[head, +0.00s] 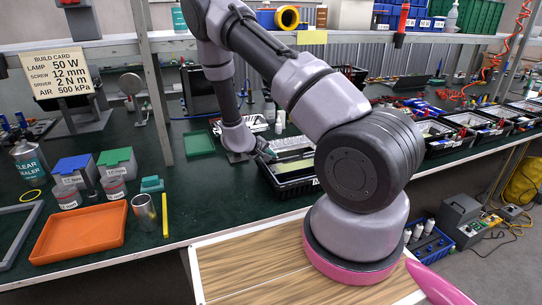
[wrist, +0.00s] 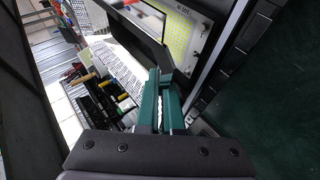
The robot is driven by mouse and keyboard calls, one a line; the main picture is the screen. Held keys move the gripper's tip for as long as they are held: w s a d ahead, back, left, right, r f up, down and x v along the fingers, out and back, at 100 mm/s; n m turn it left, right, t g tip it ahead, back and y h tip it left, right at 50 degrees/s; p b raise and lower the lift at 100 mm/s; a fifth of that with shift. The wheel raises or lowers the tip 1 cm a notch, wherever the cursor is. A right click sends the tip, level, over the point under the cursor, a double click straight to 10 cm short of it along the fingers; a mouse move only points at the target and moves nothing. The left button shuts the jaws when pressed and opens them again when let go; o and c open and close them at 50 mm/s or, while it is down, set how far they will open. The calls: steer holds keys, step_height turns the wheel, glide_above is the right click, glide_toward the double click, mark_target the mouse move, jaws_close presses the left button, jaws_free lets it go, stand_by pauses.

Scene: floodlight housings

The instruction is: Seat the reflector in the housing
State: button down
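My gripper (head: 265,151) reaches down at the left edge of a black bin (head: 292,184) on the bench. In the wrist view its two green fingers (wrist: 160,102) stand close together; I cannot tell whether they are fully shut or pinch something thin. A pale board with a yellow-green dot grid (wrist: 184,36) lies beyond the fingers, beside a dark frame. Pale green flat pieces (head: 292,166) show in the bin. I cannot clearly make out the reflector or the housing; my arm hides part of the bench.
A green tray (head: 198,143) lies left of my gripper. An orange tray (head: 82,232), a metal cylinder (head: 145,212) and a yellow stick (head: 165,215) are at the front left. Several black parts bins (head: 440,141) line the right bench. Dark green bench top around (head: 215,195) is clear.

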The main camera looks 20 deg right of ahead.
steer(key=shift+f, duration=1.9)
steer(key=c, duration=1)
jaws_free()
steer(key=shift+a+f, duration=0.1)
steer(key=shift+s, duration=0.1)
steer(key=v, duration=1)
steer(key=shift+a+r, duration=0.2)
steer(key=shift+r, duration=0.2)
